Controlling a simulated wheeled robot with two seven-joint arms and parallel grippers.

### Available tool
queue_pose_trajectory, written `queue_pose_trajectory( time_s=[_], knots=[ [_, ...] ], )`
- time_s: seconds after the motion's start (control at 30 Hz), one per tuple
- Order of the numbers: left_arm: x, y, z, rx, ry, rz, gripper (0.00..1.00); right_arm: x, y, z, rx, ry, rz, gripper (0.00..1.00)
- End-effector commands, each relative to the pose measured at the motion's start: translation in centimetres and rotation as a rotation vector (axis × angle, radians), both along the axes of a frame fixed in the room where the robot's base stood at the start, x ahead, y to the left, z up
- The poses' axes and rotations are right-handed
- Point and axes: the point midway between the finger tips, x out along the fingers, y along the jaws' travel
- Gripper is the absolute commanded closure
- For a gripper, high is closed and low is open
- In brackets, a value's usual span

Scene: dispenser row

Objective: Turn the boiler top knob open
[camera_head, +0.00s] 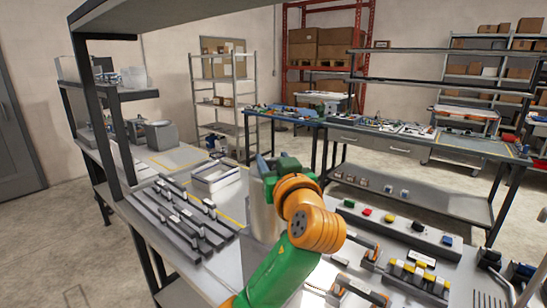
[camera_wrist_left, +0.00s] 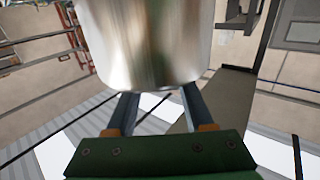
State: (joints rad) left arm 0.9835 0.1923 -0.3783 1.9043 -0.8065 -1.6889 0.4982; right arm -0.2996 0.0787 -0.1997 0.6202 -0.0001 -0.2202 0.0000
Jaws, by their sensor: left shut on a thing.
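The boiler (camera_head: 260,214) is a tall, shiny metal cylinder standing at the middle of the bench, partly behind my left arm. In the left wrist view its bright metal body (camera_wrist_left: 150,42) fills the top centre. My left gripper (camera_head: 265,164) is at the top of the boiler, its green body to the right and its fingers over the top. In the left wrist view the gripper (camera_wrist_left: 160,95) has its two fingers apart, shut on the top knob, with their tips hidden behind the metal. The knob itself is hidden. My right gripper is in neither view.
Dark rails (camera_head: 180,222) lie on the bench left of the boiler, with a white tray (camera_head: 216,175) behind them. A strip with coloured buttons (camera_head: 390,220) and orange-and-black parts lie to the right. A shelf post (camera_head: 118,120) stands at left.

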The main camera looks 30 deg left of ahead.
Motion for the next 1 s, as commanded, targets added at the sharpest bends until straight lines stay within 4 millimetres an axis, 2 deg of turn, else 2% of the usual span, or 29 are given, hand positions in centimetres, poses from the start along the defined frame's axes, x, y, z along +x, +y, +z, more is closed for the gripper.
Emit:
queue_pose_trajectory(
  time_s=[0.27, 0.5, 1.0],
  knots=[
    [0.1, -0.1, 0.0, -0.001, 0.005, 0.254, 1.0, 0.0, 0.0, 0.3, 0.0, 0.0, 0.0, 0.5],
    [0.0, 0.0, 0.3, 0.001, 0.003, 0.45, 1.0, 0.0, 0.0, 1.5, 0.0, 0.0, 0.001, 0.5],
    [-0.1, 0.1, 0.1, -0.001, 0.001, 0.652, 1.0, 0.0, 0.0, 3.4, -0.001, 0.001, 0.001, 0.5]
  ],
)
